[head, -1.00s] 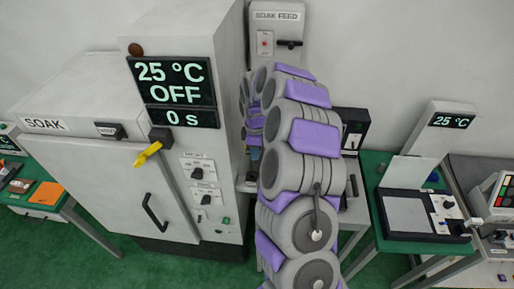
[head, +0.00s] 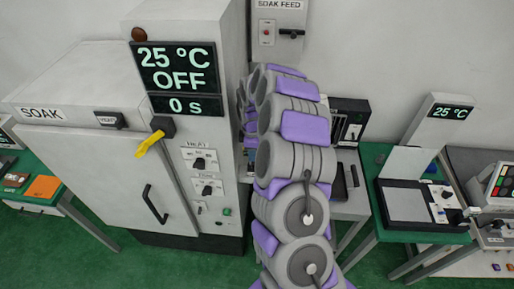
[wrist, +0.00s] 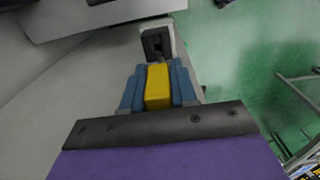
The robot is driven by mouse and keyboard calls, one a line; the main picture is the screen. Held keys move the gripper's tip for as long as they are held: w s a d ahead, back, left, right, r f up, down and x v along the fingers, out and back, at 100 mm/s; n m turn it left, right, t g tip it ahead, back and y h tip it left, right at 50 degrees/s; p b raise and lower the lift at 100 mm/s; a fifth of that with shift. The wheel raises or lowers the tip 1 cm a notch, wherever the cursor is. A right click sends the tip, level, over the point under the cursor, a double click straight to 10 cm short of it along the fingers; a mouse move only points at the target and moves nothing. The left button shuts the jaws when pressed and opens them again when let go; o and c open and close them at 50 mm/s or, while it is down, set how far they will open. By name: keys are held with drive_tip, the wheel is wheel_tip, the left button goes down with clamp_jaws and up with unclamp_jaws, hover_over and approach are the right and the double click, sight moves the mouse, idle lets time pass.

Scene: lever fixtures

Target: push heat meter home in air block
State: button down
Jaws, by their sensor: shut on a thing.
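My gripper (wrist: 158,92) shows in the wrist view with its blue fingers shut on a yellow block (wrist: 158,88), which I take to be the heat meter. Just beyond the yellow block is a pale block with a dark recessed face (wrist: 157,43), which may be the air block. The yellow block's far end points at this dark face. I cannot tell whether they touch or how far in it sits. In the head view my gripper is hidden behind my own arm, and neither block can be made out there.
The tall SOAK cabinet (head: 195,110) with a yellow lever (head: 150,145) stands left of my arm. A SOAK FEED box (head: 280,20) is on the wall. A bench with a 25 °C panel (head: 450,113) stands at right. Green floor shows between the benches.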

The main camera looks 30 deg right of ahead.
drive_tip(key=shift+a+f, duration=0.15)
drive_tip(key=shift+a, duration=0.05)
drive_tip(key=shift+s+a, duration=0.1)
drive_tip(key=shift+a, duration=0.3)
drive_tip(key=shift+d+f, duration=0.1)
drive_tip(key=shift+d, duration=1.2)
idle(0.5)
idle(0.4)
drive_tip(key=shift+d, duration=0.5)
drive_tip(key=shift+a, duration=0.1)
drive_tip(key=shift+a, duration=0.7)
